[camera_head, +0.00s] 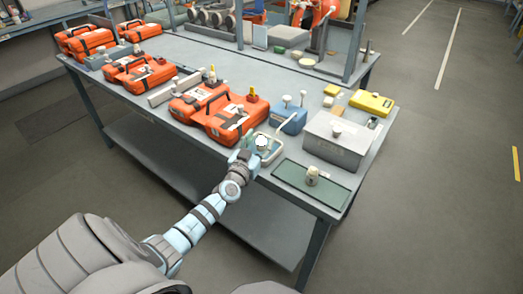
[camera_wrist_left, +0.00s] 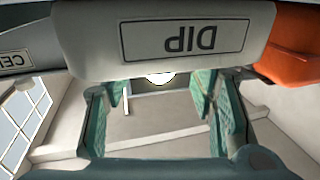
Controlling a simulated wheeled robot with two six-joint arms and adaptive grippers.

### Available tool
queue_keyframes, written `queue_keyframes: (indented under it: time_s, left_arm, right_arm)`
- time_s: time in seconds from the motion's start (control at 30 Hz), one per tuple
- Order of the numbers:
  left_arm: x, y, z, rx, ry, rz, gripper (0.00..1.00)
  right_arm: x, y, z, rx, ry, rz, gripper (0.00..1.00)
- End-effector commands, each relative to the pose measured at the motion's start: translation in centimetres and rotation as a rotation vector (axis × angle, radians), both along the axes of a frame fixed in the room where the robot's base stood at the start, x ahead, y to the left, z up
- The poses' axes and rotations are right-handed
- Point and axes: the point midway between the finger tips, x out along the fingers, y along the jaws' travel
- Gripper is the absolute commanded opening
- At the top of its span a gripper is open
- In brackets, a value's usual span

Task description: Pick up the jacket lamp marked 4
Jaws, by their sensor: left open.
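I cannot read a 4 on any item, so I cannot tell which is the jacket lamp marked 4. A small white round-topped item (camera_head: 262,141) stands at the pale tray by my left gripper (camera_head: 250,155). In the left wrist view the open teal fingers of the left gripper (camera_wrist_left: 157,95) have nothing between them. The pale tray's wall (camera_wrist_left: 90,45), labelled "DIP" and seen upside down, is just in front of them. A bright round edge (camera_wrist_left: 160,79) shows beyond the fingers, partly hidden by that wall. My right gripper is not in view.
Orange cases (camera_head: 239,121) stand left of the gripper. A blue box (camera_head: 289,120) and grey box (camera_head: 338,141) stand to the right. A green mat (camera_head: 290,177) near the front edge bears a small jar (camera_head: 312,176). A yellow case (camera_head: 371,103) is behind.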

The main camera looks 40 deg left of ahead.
Motion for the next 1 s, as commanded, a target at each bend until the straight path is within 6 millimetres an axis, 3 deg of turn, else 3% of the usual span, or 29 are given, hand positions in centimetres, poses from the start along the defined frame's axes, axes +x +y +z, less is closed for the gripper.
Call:
queue_keyframes:
  time_s: [0.1, 0.3, 0.6, 1.0]
  left_arm:
    - [1.4, 0.4, -0.4, 0.0, 0.001, 0.0, 0.51]
    - [1.5, 0.4, -0.2, -0.001, 0.002, 0.0, 0.5]
    - [1.5, 0.4, -0.2, -0.001, 0.002, -0.001, 0.02]
    - [1.5, 0.3, 0.7, 0.0, 0.002, -0.001, 0.0]
  right_arm:
    - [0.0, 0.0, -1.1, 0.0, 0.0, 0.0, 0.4]
    - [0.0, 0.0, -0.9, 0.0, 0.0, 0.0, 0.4]
    - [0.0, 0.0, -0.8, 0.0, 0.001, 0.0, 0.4]
    - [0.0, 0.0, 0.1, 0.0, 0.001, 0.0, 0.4]
